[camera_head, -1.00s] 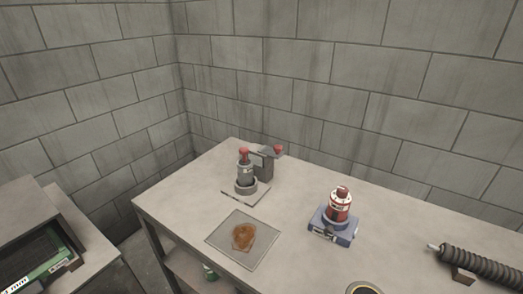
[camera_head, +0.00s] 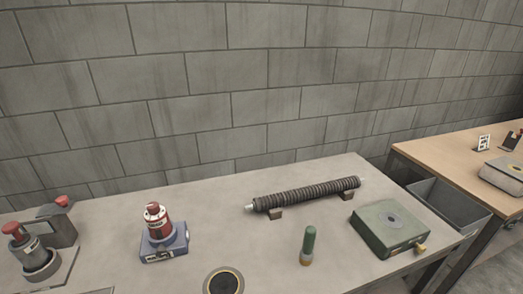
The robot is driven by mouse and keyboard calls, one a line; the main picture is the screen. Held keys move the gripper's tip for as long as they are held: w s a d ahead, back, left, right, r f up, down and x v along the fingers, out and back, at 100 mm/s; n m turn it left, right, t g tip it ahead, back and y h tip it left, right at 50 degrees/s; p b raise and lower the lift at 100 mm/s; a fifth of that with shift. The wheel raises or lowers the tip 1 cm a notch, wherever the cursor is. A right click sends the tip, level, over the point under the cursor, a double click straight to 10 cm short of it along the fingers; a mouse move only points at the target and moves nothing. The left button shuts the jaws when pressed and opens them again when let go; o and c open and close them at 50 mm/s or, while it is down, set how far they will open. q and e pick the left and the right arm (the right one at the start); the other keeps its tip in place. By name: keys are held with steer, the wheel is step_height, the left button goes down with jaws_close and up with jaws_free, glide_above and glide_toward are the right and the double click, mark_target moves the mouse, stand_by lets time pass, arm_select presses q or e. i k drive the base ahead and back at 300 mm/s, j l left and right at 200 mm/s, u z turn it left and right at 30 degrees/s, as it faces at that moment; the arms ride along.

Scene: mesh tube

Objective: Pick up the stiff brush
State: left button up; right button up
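A short upright object (camera_head: 308,246) with a green upper part and a tan lower end stands on the grey table, in front of the ribbed tube. It may be the stiff brush, but it is too small to tell. A dark ribbed tube (camera_head: 305,193) lies across two small supports behind it. Neither of my grippers shows in the head view.
On the grey table (camera_head: 120,220) are a red bottle (camera_head: 156,218) on a blue base (camera_head: 164,244), a grey device with red tops (camera_head: 38,258), a black disc with a yellow ring (camera_head: 223,282) and a green box (camera_head: 390,228). A grey bin (camera_head: 447,207) and wooden table (camera_head: 450,160) stand right.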

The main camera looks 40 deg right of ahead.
mark_target(306, 255)
steer(key=z, duration=1.7)
steer(key=l+u, duration=0.25)
steer(key=l, duration=0.25)
steer(key=l+u, duration=0.2)
steer(key=l, duration=0.35)
steer(key=k+l+u, duration=0.25)
steer(key=l, duration=0.2)
steer(key=i+l, duration=0.05)
steer(key=i, duration=0.05)
